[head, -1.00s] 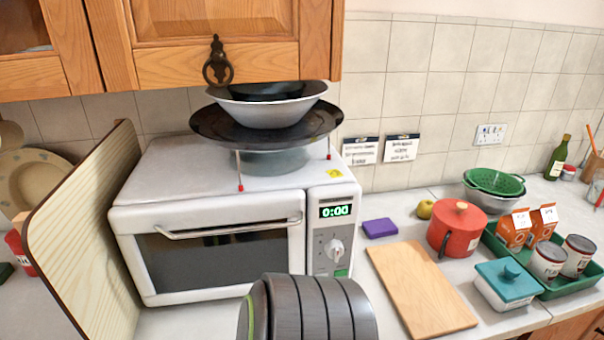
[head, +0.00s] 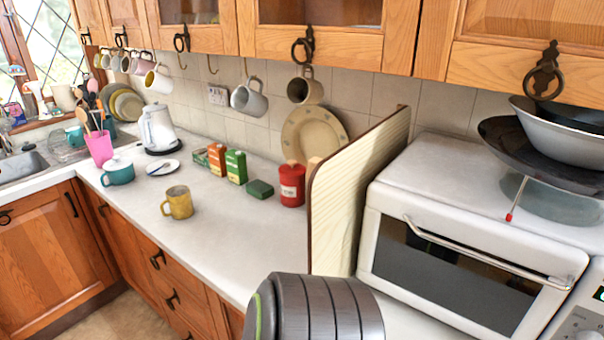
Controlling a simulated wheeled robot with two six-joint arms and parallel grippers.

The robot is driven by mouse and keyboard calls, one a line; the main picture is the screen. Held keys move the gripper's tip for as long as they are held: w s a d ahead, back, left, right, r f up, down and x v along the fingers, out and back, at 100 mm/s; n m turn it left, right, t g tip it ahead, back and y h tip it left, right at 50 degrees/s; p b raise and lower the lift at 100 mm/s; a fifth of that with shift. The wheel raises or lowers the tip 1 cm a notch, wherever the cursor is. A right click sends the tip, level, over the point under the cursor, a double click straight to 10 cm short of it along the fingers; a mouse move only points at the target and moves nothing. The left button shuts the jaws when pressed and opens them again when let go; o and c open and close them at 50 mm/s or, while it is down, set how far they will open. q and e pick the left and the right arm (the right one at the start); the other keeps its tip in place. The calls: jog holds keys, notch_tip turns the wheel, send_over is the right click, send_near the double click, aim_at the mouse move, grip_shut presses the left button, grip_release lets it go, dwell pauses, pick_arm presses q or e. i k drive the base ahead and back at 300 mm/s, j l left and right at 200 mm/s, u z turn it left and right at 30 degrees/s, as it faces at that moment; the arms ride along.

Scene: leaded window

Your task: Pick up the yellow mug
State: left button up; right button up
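The yellow mug (head: 179,202) stands upright on the white counter, left of centre in the head view, with its handle toward the left. Nothing touches it. Another mug, white outside and yellow inside (head: 157,80), hangs from a hook under the wall cupboards. A dark grey ribbed part of my own body shows at the bottom centre, well to the right of the yellow mug. Neither of my grippers shows in this view.
A white kettle (head: 157,128), teal pot (head: 118,171) and pink utensil cup (head: 99,148) stand left of and behind the mug. Green and red boxes and a red canister (head: 291,184) stand to its right. A wooden divider (head: 352,195) separates the microwave (head: 470,240). Counter around the mug is clear.

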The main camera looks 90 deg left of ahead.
aim_at(179, 198)
jog(key=l+u, duration=0.1)
jog(key=u, duration=1.75)
jog(key=i+u, duration=0.15)
jog(key=u, duration=1.55)
jog(key=j+z, duration=0.2)
jog(key=j, duration=0.45)
jog(key=k+j+z, duration=0.2)
jog(key=j, duration=0.4)
